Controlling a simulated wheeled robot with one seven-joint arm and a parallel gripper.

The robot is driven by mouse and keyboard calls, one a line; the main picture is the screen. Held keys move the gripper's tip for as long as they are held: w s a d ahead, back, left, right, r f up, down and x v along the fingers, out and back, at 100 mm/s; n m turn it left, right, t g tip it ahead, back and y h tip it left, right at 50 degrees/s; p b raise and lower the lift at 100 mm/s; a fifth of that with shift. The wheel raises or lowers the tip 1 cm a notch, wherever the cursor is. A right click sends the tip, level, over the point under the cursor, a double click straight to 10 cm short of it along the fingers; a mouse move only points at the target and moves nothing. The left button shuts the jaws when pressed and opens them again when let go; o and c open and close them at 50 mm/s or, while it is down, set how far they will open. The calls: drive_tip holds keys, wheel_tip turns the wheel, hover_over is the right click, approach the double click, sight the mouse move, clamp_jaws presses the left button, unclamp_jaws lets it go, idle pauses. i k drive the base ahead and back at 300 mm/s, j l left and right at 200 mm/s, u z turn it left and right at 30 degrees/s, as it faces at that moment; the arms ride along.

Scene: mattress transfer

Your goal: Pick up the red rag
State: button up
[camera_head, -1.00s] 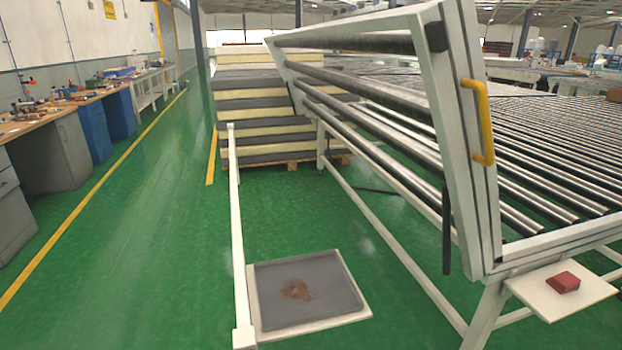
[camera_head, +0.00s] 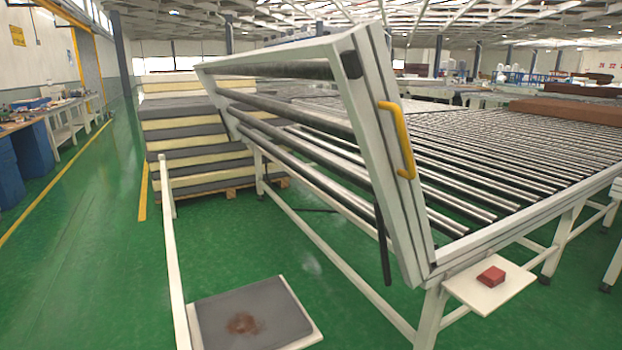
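The red rag (camera_head: 491,276) is a small folded red block. It lies on a small white shelf (camera_head: 470,293) at the near corner of the roller table, in the lower right of the head view. My gripper is not in view, so its distance from the rag and its state do not show.
The roller table (camera_head: 500,150) fills the right side, with a tilted white frame and a yellow handle (camera_head: 398,140). Stacked mattresses (camera_head: 190,140) stand behind. Green floor is free at left and lower right.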

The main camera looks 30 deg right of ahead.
sight(492, 277)
drive_tip(key=z, duration=1.35)
